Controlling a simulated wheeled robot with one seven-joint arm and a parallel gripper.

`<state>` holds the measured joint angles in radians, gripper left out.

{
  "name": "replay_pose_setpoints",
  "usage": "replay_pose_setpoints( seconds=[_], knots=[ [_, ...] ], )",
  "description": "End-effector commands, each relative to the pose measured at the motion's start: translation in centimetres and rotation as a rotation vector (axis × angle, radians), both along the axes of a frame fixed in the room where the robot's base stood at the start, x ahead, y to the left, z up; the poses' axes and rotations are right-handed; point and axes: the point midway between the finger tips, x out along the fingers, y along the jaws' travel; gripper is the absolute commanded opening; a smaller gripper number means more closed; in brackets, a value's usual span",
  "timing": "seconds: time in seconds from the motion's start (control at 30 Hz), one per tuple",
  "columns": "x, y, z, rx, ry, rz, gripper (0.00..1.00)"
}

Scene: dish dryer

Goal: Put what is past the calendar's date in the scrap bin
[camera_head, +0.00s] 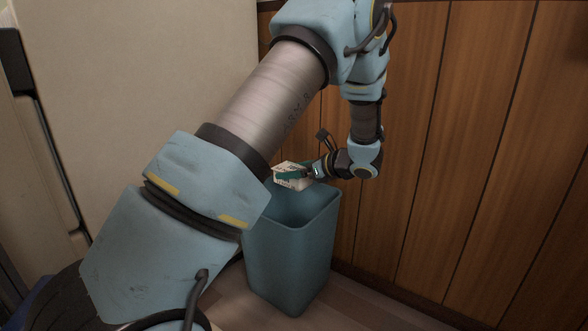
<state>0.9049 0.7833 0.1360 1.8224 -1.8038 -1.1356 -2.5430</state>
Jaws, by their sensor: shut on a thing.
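My gripper (308,174) is shut on a small white carton (291,182) with a green band and some dark print. The print is too small to read. My gripper holds the carton above the open top of a blue-teal bin (292,262), near its back rim. The bin stands upright on the floor, and part of its left side and rim is hidden behind my arm. The inside that shows is dark, and its bottom cannot be seen. No calendar is in view.
A wood-panelled wall (455,150) stands close behind and to the right of the bin. A large cream cabinet or fridge (130,80) with a dark handle fills the left. A strip of wooden floor (370,305) is clear to the right of the bin.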

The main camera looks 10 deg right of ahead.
Motion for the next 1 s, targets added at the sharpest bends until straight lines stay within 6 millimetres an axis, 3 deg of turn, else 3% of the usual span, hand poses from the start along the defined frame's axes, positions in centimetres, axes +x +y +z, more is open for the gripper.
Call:
replay_pose_setpoints(
  seconds=[0.03,0.07,0.1,0.47,1.0],
  knots=[
    [0.0,0.0,0.1,0.000,-0.001,0.000,0.12],
    [0.0,0.0,0.1,0.000,-0.001,0.000,0.93],
    [0.0,0.0,0.1,0.000,-0.001,0.000,0.98],
    [-0.4,-0.4,0.4,-0.001,0.000,-0.002,1.00],
    [-6.7,-5.9,4.0,-0.001,-0.001,-0.001,1.00]
  ],
)
